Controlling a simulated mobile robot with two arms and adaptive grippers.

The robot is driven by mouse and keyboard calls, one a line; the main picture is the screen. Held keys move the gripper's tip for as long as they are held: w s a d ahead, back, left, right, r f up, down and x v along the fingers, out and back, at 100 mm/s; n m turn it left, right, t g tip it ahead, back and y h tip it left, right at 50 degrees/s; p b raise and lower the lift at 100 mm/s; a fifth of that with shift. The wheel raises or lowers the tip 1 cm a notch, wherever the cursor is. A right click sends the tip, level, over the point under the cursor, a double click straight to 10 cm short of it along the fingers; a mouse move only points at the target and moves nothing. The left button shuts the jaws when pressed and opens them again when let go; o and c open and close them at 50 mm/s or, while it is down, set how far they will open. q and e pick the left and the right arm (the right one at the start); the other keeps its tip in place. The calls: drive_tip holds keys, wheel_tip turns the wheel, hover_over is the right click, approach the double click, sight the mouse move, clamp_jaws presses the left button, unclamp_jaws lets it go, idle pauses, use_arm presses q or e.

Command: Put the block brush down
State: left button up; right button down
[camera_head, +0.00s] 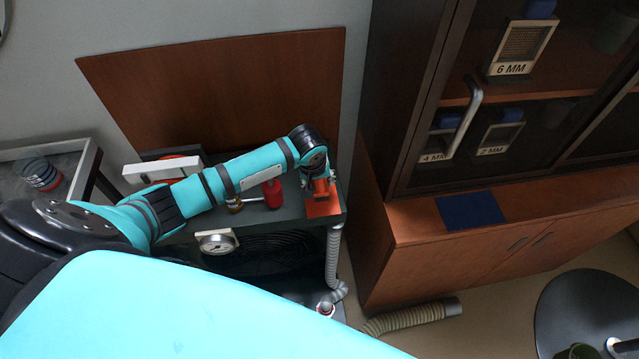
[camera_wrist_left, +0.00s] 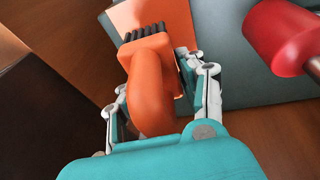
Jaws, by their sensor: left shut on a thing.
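The block brush (camera_wrist_left: 152,85) has a curved orange handle and a row of dark bristles. In the left wrist view my left gripper (camera_wrist_left: 162,72) is shut on it, with a finger on either side. In the head view my left gripper (camera_head: 321,183) and the orange brush (camera_head: 321,190) are at the right end of the dark bench (camera_head: 268,219), over an orange mat (camera_head: 324,209). The mat also shows behind the bristles in the left wrist view (camera_wrist_left: 178,16). Whether the brush touches the mat I cannot tell. My right gripper is not in view.
A red-handled tool (camera_head: 272,193) lies on the bench left of the mat. A dial gauge (camera_head: 217,243) is on the bench front, and a white box-like thing (camera_head: 163,169) is farther left. A wooden cabinet (camera_head: 520,235) with a blue mat (camera_head: 470,210) stands right.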

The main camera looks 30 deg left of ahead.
use_arm(q)
drive_tip(key=p+x, duration=0.2)
drive_tip(key=shift+w+a+f, duration=0.1)
drive_tip(key=shift+a+f, duration=0.05)
drive_tip(key=shift+f, duration=0.45)
drive_tip(key=shift+f, duration=0.45)
drive_tip(key=o, duration=1.2)
drive_tip(key=shift+b, duration=0.35)
